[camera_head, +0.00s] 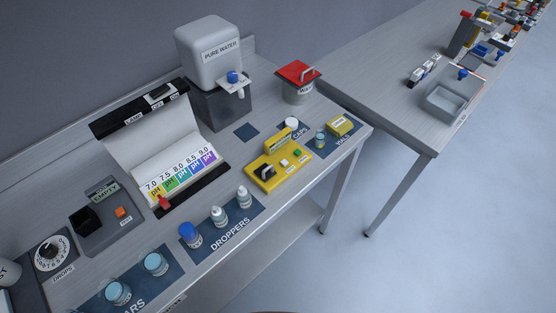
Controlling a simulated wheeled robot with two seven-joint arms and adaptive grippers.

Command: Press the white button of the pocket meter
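The pocket meter is most likely the yellow device (262,183) near the front edge of the bench, right of the droppers. It has a black round part (266,172) on its left, a small upright yellow display or label (277,141) at its back, a white button (284,162) near its middle, and a green button (297,153) to the right. Its lettering is too small to read. Nothing covers the white button. Neither of my grippers is in view.
Dropper bottles (244,196) stand on a blue mat left of the meter. Vials and a yellow box (340,125) sit to its right. Behind stand a pure water tank (208,48), a red-lidded bin (298,86) and a pH chart (180,176). Open floor lies in front.

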